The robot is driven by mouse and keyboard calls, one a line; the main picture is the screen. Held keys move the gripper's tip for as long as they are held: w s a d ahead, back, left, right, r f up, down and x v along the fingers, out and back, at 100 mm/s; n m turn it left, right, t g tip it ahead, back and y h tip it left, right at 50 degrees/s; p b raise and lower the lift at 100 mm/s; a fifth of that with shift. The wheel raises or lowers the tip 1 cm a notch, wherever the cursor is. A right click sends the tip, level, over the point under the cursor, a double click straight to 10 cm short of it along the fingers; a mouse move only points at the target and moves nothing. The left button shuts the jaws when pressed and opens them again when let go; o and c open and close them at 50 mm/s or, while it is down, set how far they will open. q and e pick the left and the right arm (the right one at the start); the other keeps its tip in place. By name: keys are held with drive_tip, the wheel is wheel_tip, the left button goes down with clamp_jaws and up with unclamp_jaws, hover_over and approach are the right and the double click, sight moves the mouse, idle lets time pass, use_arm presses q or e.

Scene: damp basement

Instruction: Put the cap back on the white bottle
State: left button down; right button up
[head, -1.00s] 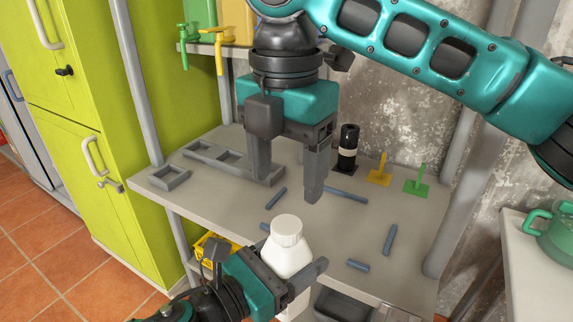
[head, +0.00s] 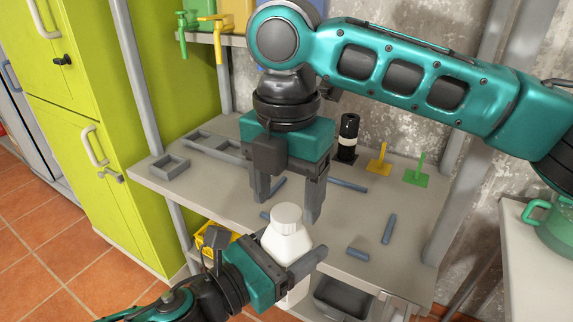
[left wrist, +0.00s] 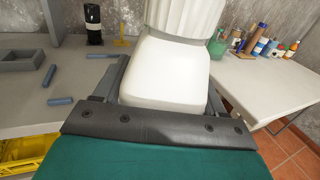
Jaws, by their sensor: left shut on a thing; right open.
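The white bottle (head: 285,248) is held upright between the fingers of my left gripper (head: 299,266), in front of the shelf's edge. A white ribbed cap (head: 287,217) sits on top of the bottle; I cannot tell whether it is tight. In the left wrist view the bottle's shoulder (left wrist: 165,72) and the ribbed cap's lower part (left wrist: 183,17) fill the upper middle. My right gripper (head: 286,208) points down just above the cap, open, with one finger to each side of it in the picture. I cannot tell how far above it is.
A grey shelf top (head: 345,225) holds several blue-grey bars, a grey tray (head: 170,166), a black bottle (head: 348,137), a yellow stand (head: 379,160) and a green stand (head: 417,170). A yellow basket (head: 213,238) is below left. A white table (head: 545,270) stands at the right.

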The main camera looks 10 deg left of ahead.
sight(287, 259)
drive_tip(key=shift+f, duration=1.2)
drive_tip(key=shift+c, duration=0.4)
drive_tip(key=c, duration=1.1)
drive_tip(key=m, duration=0.9)
drive_tip(key=shift+m, duration=0.4)
drive_tip(key=m, duration=0.9)
drive_tip(key=o, duration=1.1)
drive_tip(key=shift+o, duration=0.2)
